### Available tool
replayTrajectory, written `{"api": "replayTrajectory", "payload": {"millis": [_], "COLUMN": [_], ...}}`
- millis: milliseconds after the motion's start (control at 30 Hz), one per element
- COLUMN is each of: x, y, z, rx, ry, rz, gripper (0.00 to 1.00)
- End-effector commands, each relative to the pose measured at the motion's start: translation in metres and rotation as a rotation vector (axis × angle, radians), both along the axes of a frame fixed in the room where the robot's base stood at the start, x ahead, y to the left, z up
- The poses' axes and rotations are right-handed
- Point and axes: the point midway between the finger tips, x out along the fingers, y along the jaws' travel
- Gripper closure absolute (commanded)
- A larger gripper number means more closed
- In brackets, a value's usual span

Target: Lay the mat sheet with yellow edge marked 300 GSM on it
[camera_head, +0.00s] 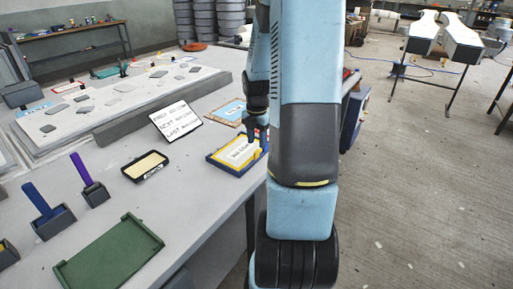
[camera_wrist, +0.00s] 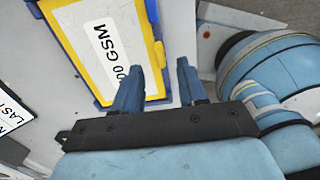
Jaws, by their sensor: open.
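The mat sheet with yellow edge (camera_head: 233,154) is white in the middle and lies in a blue tray (camera_head: 212,161) on the bench, next to my arm. In the wrist view the yellow-edged sheet (camera_wrist: 90,25) shows "00 GSM" on its label; my left finger covers the rest of the marking. The blue tray (camera_wrist: 60,47) shows along its outer sides there. My gripper (camera_wrist: 157,65) is open over the sheet's right side. Contact with the sheet cannot be told.
A lettered sign (camera_head: 176,119), a black tray (camera_head: 146,166) and a green tray (camera_head: 110,252) stand on the bench to the left. Handled holders (camera_head: 50,218) stand at far left. Open floor lies to the right.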

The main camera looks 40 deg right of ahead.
Motion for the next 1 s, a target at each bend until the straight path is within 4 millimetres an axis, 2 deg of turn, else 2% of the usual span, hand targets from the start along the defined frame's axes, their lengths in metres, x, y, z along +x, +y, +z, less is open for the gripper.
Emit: {"api": "replayTrajectory", "payload": {"millis": [200,433,633,1000], "x": [0.001,0.000,0.000,0.000], "y": [0.000,0.000,0.000,0.000], "z": [0.045,0.078,0.090,0.091], "rx": [-0.002,-0.002,0.000,0.000], "ry": [-0.004,-0.002,0.000,0.000], "rz": [0.000,0.001,0.000,0.000], "gripper": [0.59,0.59,0.59,0.59]}}
